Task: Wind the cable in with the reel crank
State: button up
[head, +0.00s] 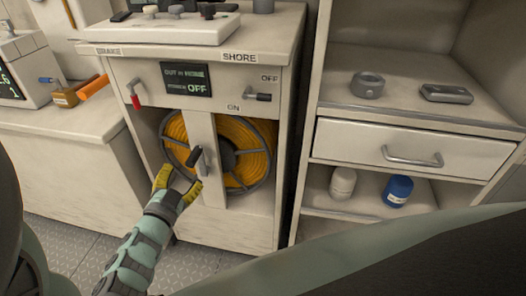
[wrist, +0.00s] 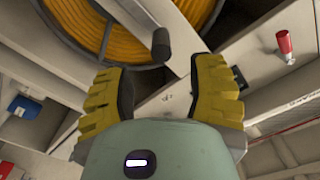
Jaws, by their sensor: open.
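The cable reel (head: 252,155) sits inside the white cabinet behind a vertical white bar, with orange cable wound on it. Its dark crank handle (head: 198,161) sticks out in front of the bar. My gripper (head: 176,183), with yellow pads, is open just left of and below the crank handle in the head view. In the wrist view the handle (wrist: 161,44) shows end-on just beyond and between the fingertips (wrist: 158,78), with no clear contact. The orange cable (wrist: 110,25) shows behind it. Nothing is held between the fingers.
The panel above the reel has a display reading OFF (head: 186,80), a red-handled lever (head: 134,97) at left and a SHORE switch (head: 258,96) at right. A drawer (head: 405,150) and shelves with a white and a blue jar (head: 398,190) stand to the right.

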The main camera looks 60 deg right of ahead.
jog(key=shift+v, duration=2.15)
jog(key=shift+d+r, duration=0.1)
